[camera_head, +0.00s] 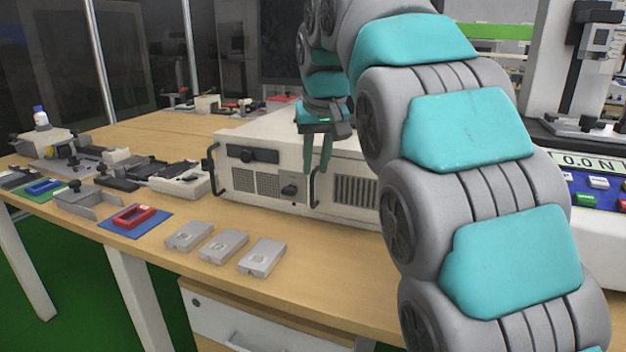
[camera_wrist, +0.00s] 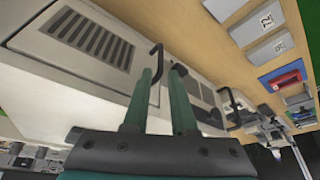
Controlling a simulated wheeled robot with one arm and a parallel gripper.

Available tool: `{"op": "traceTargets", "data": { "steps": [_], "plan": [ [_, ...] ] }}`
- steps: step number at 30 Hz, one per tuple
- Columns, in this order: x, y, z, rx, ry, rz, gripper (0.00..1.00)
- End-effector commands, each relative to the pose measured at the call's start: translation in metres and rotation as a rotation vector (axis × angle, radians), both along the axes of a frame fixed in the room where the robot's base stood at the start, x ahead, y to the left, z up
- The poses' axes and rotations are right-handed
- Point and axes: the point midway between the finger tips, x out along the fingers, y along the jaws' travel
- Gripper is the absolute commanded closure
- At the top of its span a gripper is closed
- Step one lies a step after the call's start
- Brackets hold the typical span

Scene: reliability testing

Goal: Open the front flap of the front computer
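The front computer (camera_head: 300,206) is a low off-white case on the wooden table. Its front has a dark slot at upper left, a grille, a black knob (camera_head: 289,190), a right-hand vent (camera_head: 356,191) and black handles (camera_head: 313,188). My gripper (camera_head: 318,170) has two teal fingers pointing down at the front of the case, near the handle right of the knob. In the wrist view my gripper (camera_wrist: 164,72) is open with a gap between its fingers. The vent (camera_wrist: 90,38) and a black handle (camera_wrist: 157,60) show there, the handle close to the left fingertip. Contact cannot be told. The right finger hides part of the front.
Several grey boxes (camera_head: 225,246) lie along the table's front edge. A red tray (camera_head: 134,215) on a blue mat and metal fixtures (camera_head: 90,200) stand at left. A force gauge display (camera_head: 590,162) is at right. My arm hides the case's right part.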

Motion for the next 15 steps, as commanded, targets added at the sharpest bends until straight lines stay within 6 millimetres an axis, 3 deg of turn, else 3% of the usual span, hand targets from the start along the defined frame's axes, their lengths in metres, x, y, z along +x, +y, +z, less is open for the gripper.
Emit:
{"op": "traceTargets", "data": {
  "steps": [5,15],
  "plan": [
    [0.004,0.001,-0.012,0.0,0.002,0.0,0.75],
    [0.021,0.006,-0.056,-0.001,0.004,-0.001,0.75]
  ]
}}
